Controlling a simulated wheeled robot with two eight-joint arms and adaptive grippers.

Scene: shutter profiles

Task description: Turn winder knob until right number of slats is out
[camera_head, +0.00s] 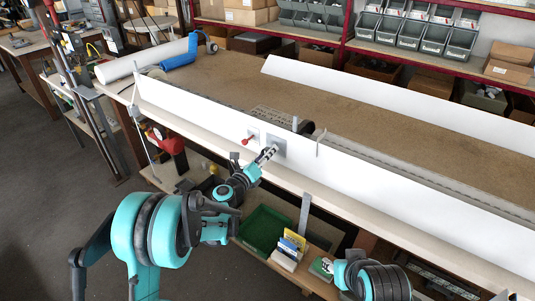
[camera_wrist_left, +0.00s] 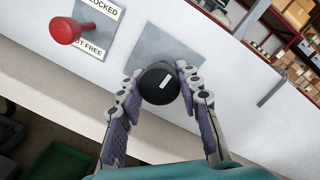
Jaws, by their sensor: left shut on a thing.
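The black winder knob (camera_wrist_left: 158,88) has a white mark on its face, tilted in the wrist view. It sits in front of a grey metal plate (camera_wrist_left: 150,45) on the white front panel. My left gripper (camera_wrist_left: 157,92) is shut on the knob, one finger on each side. In the head view my left gripper (camera_head: 269,153) reaches the plate and hides the knob. A red knob (camera_wrist_left: 77,28) stands left of it, over a label reading partly "LOCKED" and "FREE". A grey slatted strip (camera_head: 400,163) lies along the panel; I cannot count its slats. My right gripper is not in view.
The brown bench top (camera_head: 220,75) is mostly bare. A green crate (camera_head: 263,230) is on the shelf below. Shelves of grey bins (camera_head: 395,30) stand behind.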

